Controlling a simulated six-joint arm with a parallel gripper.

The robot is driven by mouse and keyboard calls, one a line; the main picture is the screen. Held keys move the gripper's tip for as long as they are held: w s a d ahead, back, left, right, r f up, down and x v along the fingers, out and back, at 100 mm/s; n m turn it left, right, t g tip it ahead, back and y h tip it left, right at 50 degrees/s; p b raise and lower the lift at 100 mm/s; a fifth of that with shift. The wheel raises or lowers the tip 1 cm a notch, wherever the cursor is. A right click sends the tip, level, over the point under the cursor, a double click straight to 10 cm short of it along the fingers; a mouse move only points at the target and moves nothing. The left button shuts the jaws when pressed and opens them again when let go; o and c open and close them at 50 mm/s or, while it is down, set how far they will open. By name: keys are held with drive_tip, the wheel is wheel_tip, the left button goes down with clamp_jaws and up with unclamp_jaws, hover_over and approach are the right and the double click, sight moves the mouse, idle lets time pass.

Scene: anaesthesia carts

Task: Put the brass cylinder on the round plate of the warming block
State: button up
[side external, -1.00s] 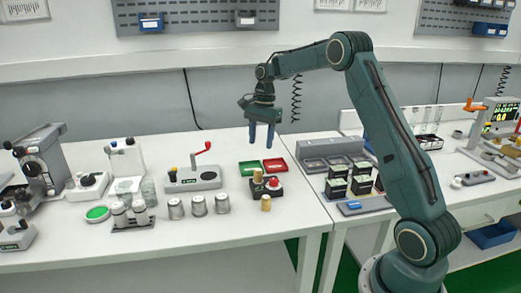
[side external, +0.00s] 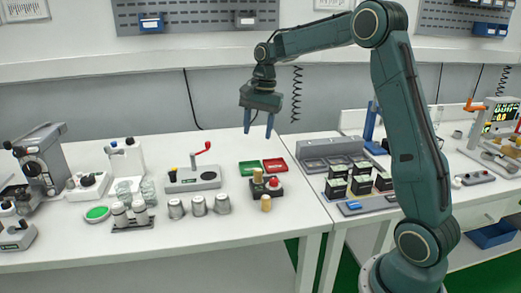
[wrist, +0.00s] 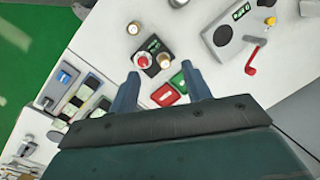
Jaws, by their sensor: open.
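A brass cylinder (side external: 265,203) stands on the white table in front of a small black box; it also shows in the wrist view (wrist: 133,28). The box (side external: 266,188) carries a red dome and another brass-coloured upright piece (side external: 257,175). A grey block (side external: 193,180) with a dark round plate (side external: 208,176), a red lever and a yellow-topped knob stands to the left. It looks like the warming block; its plate (wrist: 223,36) appears bare. My gripper (side external: 258,131) is open and empty, high above the table behind the box. Its blue fingers (wrist: 160,72) point down.
A green tray (side external: 249,168) and a red tray (side external: 274,165) lie behind the box. Several metal cups (side external: 199,206) stand left of the cylinder. A grey rack (side external: 330,152) and dark boxes (side external: 361,184) occupy the right. The front table strip is clear.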

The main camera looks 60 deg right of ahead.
drive_tip(key=s+a+r+n+t+h, duration=0.1)
drive_tip(key=s+a+r+n, duration=0.3)
drive_tip(key=s+a, duration=0.2)
drive_tip(key=s+a+r+n+t, duration=0.1)
drive_tip(key=s+a+r+n, duration=0.3)
drive_tip(key=s, duration=0.3)
drive_tip(key=s+a+f+n+t, duration=0.1)
drive_tip(key=s+a+f+n, duration=0.1)
drive_tip(key=s, duration=0.5)
drive_tip(key=s+a+f+n+t, duration=0.1)
drive_tip(key=s+a+n, duration=0.2)
drive_tip(key=s, duration=0.4)
drive_tip(key=shift+s+a+f+n+t, duration=0.35)
drive_tip(key=shift+n+t, duration=0.05)
drive_tip(key=shift+n, duration=0.5)
